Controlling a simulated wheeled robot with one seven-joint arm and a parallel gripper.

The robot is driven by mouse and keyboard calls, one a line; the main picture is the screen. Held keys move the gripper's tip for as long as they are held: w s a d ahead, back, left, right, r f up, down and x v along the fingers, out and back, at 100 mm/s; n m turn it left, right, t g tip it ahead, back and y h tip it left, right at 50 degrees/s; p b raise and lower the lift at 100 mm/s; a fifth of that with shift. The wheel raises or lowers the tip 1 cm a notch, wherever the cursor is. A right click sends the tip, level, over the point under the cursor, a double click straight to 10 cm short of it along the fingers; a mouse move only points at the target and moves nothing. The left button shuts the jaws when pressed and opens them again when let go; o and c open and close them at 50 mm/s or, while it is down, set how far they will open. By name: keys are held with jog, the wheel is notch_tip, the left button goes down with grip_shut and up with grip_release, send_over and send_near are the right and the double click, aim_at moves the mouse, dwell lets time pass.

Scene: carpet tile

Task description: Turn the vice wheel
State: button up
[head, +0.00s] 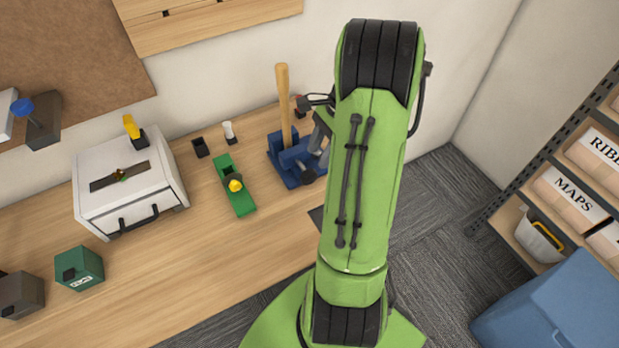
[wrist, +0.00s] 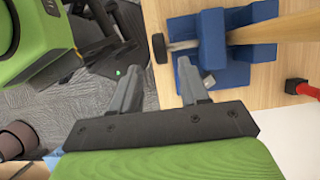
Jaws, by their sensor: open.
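The blue vice (head: 288,172) stands at the right end of the wooden bench, with a light wooden bar (head: 283,95) upright in it. In the wrist view the vice body (wrist: 212,45) is at the upper right with the wooden bar (wrist: 275,32) running off to the right. A dark wheel (wrist: 159,48) sits on a grey shaft on the vice's left side. My gripper (wrist: 158,68) is open, its two grey fingers apart, with the wheel showing just beyond the gap between them. No contact can be made out.
A green plane-like tool (head: 237,197) with a yellow knob lies left of the vice. A white box (head: 130,185) and a green block (head: 80,268) are further left. Shelves with labelled boxes (head: 570,195) and a blue bin (head: 550,310) stand at the right.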

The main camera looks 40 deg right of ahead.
aim_at(311, 170)
jog(key=b+x, duration=0.2)
jog(key=x, duration=0.5)
jog(key=shift+c, duration=0.4)
grip_shut()
